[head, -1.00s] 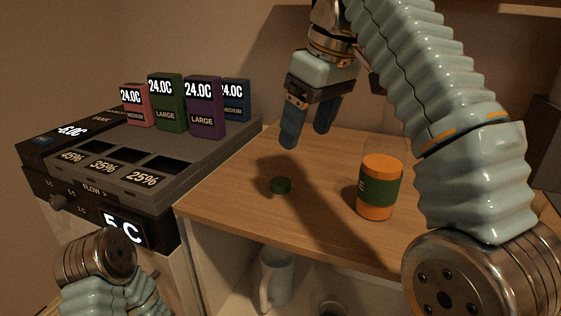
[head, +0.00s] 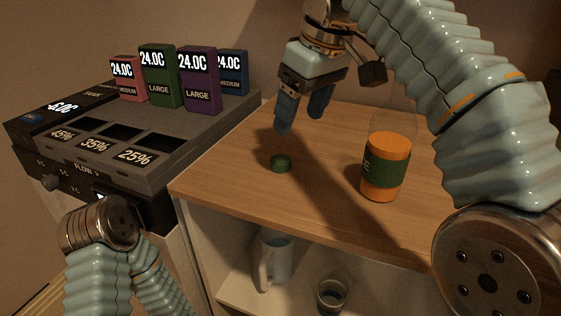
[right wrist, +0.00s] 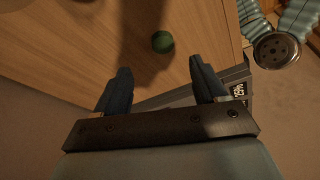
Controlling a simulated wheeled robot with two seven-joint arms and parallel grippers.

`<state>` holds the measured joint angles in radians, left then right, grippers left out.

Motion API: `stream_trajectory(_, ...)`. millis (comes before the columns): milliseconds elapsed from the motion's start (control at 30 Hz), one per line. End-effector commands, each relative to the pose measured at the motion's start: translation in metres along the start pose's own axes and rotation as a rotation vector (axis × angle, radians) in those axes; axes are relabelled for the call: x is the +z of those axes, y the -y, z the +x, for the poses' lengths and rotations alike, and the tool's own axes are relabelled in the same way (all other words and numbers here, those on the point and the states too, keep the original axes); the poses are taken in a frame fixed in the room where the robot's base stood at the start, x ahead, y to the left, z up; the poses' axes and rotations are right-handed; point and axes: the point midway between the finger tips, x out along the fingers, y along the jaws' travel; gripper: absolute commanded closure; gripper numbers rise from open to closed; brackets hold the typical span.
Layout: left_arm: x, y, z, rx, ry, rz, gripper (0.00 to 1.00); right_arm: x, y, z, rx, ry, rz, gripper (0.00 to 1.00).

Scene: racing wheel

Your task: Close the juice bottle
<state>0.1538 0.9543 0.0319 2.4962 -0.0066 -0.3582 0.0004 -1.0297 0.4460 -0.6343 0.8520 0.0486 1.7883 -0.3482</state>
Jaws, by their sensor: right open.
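The juice bottle (head: 385,168) stands upright on the wooden counter, with orange juice, a dark green label and a clear upper part. A small dark green cap (head: 281,163) lies on the counter to its left. The cap also shows in the right wrist view (right wrist: 162,41), beyond and between the fingertips. My right gripper (head: 302,118) is open and empty, above the counter behind the cap. It also shows in the right wrist view (right wrist: 160,76). My left arm shows at the lower left of the head view, but its gripper does not.
A dark dispenser machine (head: 190,130) with several coloured boxes stands to the left of the counter (head: 225,180). A white mug (head: 276,262) and a glass (head: 331,295) stand on the shelf below. The counter between cap and bottle is clear.

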Motion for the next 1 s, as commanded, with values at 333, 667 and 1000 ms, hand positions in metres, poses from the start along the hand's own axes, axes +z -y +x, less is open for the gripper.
stream_trajectory(333,0.000,0.000,0.000,0.000,0.000,0.000,0.00,0.000,0.000,0.048,0.000,0.002,0.000,0.29)
stream_trajectory(667,0.000,0.000,0.001,0.000,0.000,0.000,0.00,-0.001,0.000,0.050,0.001,0.001,0.000,0.29)
stream_trajectory(1000,0.000,0.000,0.000,0.000,0.000,0.000,0.00,-0.007,0.004,0.093,0.001,0.004,0.001,0.29)
